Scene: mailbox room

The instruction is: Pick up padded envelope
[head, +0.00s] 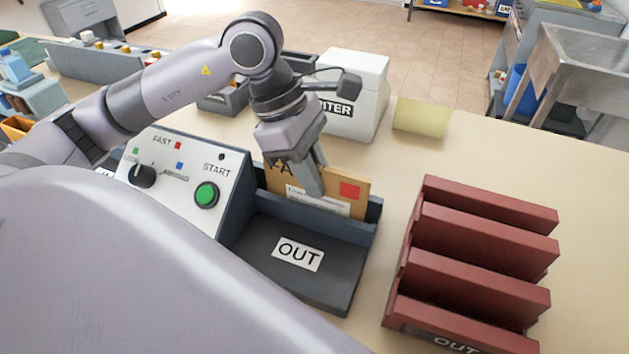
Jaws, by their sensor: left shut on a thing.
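The padded envelope (352,204) is tan-orange with a red square stamp and a white address label. It stands upright at the back of the dark tray marked OUT (340,283). My left gripper (308,188) reaches down from above and is shut on the envelope's upper part, hiding some of its face. The envelope's lower edge is hidden behind a low wall of the tray. My right gripper is not in the head view.
A machine panel (232,165) with a green START button adjoins the tray on the left. A dark red slotted rack (475,265) stands to the right. A white box (362,75) and a yellow pad (422,118) are behind. Table between tray and rack is clear.

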